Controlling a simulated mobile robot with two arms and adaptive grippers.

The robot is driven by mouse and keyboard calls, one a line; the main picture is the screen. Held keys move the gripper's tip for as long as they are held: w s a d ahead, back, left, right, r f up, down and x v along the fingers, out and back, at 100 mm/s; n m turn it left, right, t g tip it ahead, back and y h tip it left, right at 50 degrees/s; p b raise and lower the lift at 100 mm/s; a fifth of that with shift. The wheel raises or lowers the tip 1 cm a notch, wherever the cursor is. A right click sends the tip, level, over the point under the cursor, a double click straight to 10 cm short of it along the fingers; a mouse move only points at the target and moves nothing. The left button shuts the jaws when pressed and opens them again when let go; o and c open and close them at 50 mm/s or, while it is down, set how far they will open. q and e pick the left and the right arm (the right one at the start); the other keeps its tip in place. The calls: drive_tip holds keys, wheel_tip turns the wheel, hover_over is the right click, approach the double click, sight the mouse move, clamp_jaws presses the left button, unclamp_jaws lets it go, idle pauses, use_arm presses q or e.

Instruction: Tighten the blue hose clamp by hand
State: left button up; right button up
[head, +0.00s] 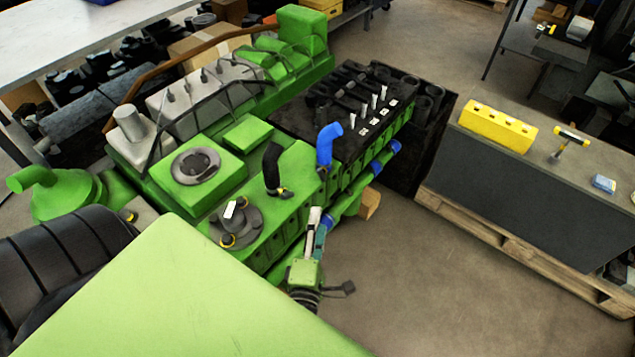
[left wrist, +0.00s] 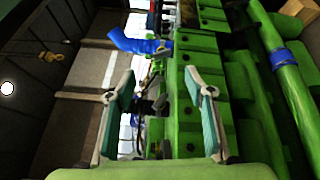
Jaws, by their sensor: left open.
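A blue elbow hose (head: 327,143) stands upright on the near side of the green engine (head: 204,206). A small clamp (head: 323,171) shows at its lower end; its details are too small to read. In the left wrist view the blue hose (left wrist: 138,43) lies beyond the fingertips, upper left of centre. My left gripper (head: 319,218) is below the hose, beside the engine's near side, apart from the hose and clamp. Its two fingers (left wrist: 160,80) are spread, with nothing held between them. My right gripper is in neither view.
A black hose (head: 272,166) with a yellow clamp stands left of the blue one. A green pipe with blue sleeves (head: 376,167) runs along the engine's near side. A bench (head: 540,165) with a yellow block (head: 497,126) stands right. Open floor (head: 440,270) lies between.

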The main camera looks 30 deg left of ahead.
use_arm(q)
drive_tip(key=shift+s, duration=0.15)
idle(0.3)
drive_tip(key=v, duration=1.2)
